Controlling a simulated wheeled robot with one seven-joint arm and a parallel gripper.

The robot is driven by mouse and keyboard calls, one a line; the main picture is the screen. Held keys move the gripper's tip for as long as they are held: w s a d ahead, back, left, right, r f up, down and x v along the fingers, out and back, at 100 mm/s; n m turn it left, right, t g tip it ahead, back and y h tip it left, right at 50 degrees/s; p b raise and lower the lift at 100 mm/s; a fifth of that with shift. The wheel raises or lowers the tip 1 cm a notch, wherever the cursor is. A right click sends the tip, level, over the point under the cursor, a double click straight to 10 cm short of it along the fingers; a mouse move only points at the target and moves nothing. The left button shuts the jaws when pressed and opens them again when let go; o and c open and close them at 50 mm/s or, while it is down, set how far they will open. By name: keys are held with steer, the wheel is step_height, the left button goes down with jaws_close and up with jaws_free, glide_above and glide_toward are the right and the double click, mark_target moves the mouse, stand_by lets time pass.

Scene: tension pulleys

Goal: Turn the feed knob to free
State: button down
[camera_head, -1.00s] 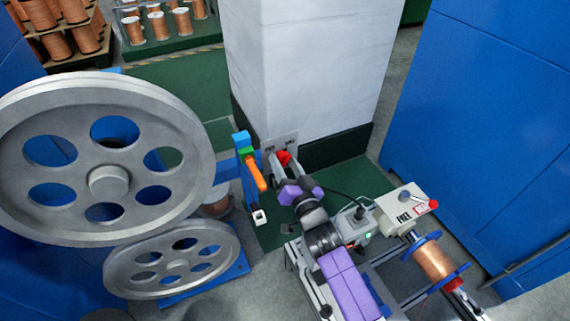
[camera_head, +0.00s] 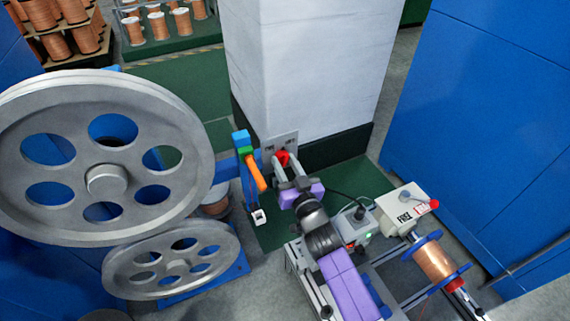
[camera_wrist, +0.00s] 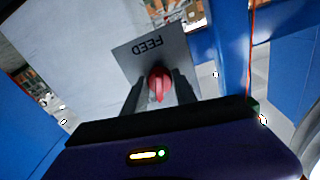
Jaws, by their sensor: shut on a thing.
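The red feed knob (camera_head: 283,157) sits on a grey plate (camera_head: 292,139) at the foot of the white pillar. In the wrist view the knob (camera_wrist: 159,84) is in the middle, its ridge pointing down and slightly left, below the upside-down word FEED on the plate (camera_wrist: 150,50). My gripper (camera_head: 282,163) reaches up to the plate. Its two fingers are shut on the knob, one on each side, as the wrist view (camera_wrist: 160,80) also shows. The FREE marking on the plate is too small to read in the head view.
An orange lever (camera_head: 256,172) on a blue post is close left of my gripper. Large grey pulley wheels (camera_head: 107,215) fill the left. Blue cabinets flank the scene.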

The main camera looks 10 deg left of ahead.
steer(key=n+y+b, duration=0.1)
steer(key=n, duration=1.1)
steer(key=shift+w+d+f, duration=0.1)
steer(key=shift+d, duration=0.05)
steer(key=shift+n, duration=0.5)
steer(key=c, duration=1)
jaws_free()
steer(key=p+v, duration=0.5)
steer(key=v, duration=0.2)
steer(key=shift+s+d, duration=0.3)
